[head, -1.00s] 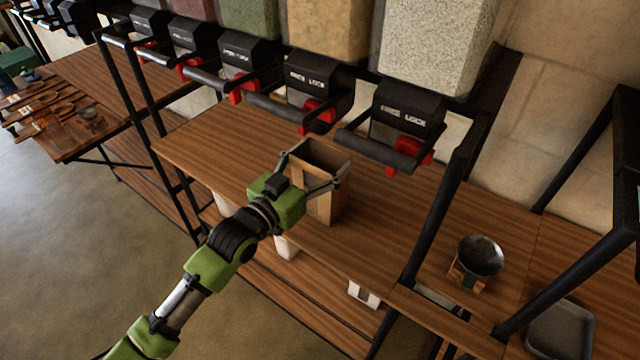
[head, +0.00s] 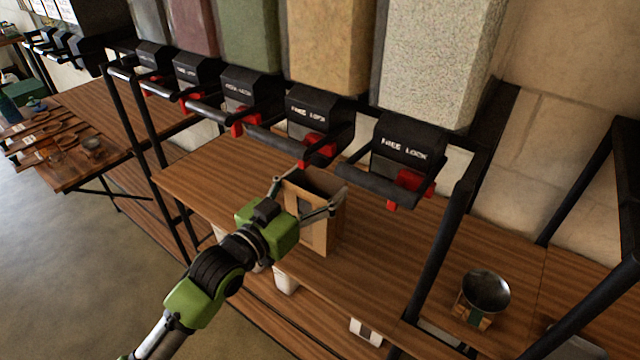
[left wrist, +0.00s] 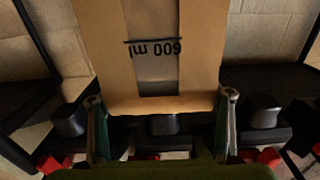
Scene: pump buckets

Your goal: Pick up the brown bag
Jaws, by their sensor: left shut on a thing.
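The brown bag (head: 325,228) is an open-topped paper bag at the wooden counter, below the row of dispensers. My left gripper (head: 306,199) comes in from the front left, with one finger on each side of the bag's upper part, and is shut on it. In the left wrist view the bag (left wrist: 200,60) fills the upper middle between my fingers (left wrist: 160,98), with an upside-down "600 ml" mark on its window. I cannot tell whether its bottom touches the counter. My right gripper is not in view.
Black dispensers with red levers (head: 408,150) hang close behind and above the bag. A metal bowl (head: 486,290) on a small holder stands to the right, past a black post (head: 440,250). White containers (head: 286,281) stand on the shelf below. The counter (head: 205,180) left of the bag is clear.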

